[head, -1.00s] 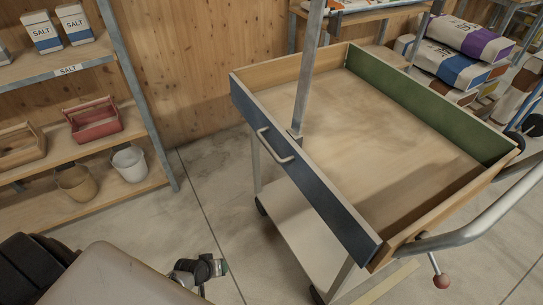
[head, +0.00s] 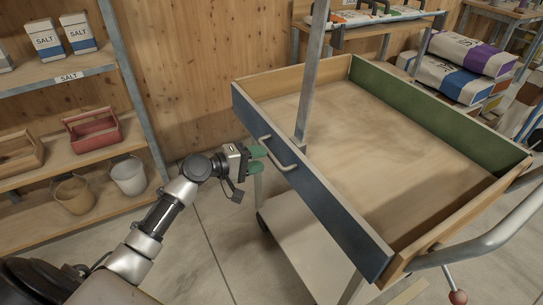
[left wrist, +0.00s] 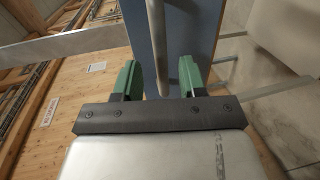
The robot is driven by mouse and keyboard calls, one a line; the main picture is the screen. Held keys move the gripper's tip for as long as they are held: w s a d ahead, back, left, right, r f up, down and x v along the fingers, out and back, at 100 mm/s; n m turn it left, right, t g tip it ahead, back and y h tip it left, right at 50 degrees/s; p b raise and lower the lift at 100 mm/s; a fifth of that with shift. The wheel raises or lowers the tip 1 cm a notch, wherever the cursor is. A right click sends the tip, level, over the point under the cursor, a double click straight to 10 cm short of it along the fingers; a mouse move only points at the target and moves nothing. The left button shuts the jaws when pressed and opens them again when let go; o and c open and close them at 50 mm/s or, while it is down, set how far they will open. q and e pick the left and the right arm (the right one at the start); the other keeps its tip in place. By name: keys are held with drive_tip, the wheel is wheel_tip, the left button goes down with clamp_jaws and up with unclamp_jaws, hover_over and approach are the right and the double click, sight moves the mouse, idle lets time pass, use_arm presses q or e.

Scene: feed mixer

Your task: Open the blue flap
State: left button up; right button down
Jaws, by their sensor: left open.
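The blue flap (head: 310,190) is the long front side of a wooden tray on a wheeled cart, and it stands upright. A metal bar handle (head: 279,153) is fixed to its outer face. My left gripper (head: 261,160) is open, its green fingertips just left of the handle. In the left wrist view the blue flap (left wrist: 172,60) lies ahead, and the handle bar (left wrist: 157,45) runs into the gap between the two green fingers (left wrist: 158,80). I cannot tell whether a finger touches it. My right gripper is not in view.
The tray's far side is a green panel (head: 430,103). A metal post (head: 312,75) rises beside the blue flap. A cart push bar (head: 480,245) with a red-knobbed lever (head: 457,297) is at right. A shelf (head: 80,165) with toolboxes and pails stands at left.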

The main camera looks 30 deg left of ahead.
sight(271, 155)
use_arm(q)
drive_tip(key=shift+x, duration=2.25)
drive_tip(key=shift+c, duration=0.3)
clamp_jaws()
drive_tip(key=shift+f, duration=0.1)
